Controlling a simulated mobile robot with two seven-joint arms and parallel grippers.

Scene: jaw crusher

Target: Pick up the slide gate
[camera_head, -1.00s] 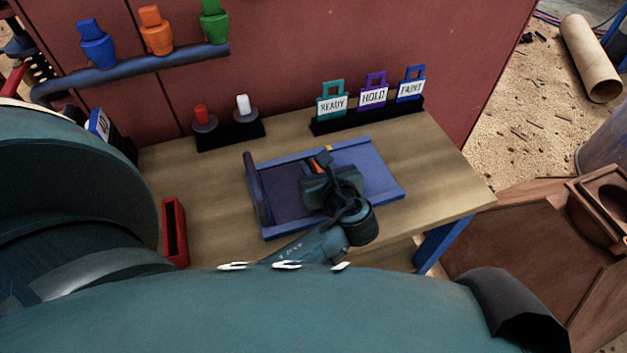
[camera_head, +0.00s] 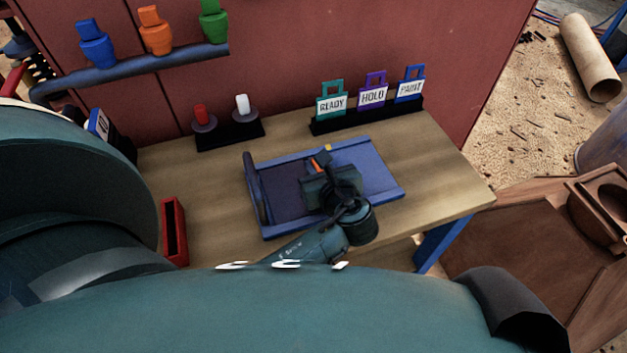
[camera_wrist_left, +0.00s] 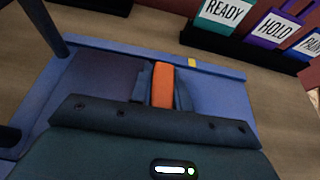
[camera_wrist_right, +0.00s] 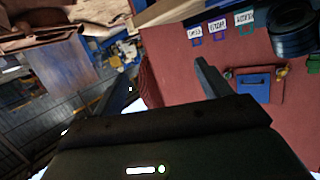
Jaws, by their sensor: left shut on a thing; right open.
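The slide gate appears to be the dark purple plate (camera_head: 285,190) lying in a blue frame (camera_head: 370,168) on the wooden bench; it also shows in the left wrist view (camera_wrist_left: 105,78). An upright orange grip (camera_wrist_left: 163,86) rises from the middle of the frame area. My left gripper (camera_head: 322,168) is above the frame, shut on the orange grip, with a dark finger on each side of it. The gripper and wrist hide part of the plate. My right gripper (camera_wrist_right: 163,85) is open and empty in the right wrist view, away from the frame.
Red and white pegs (camera_head: 242,105) stand at the back. Bare bench (camera_head: 445,185) lies to the right.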

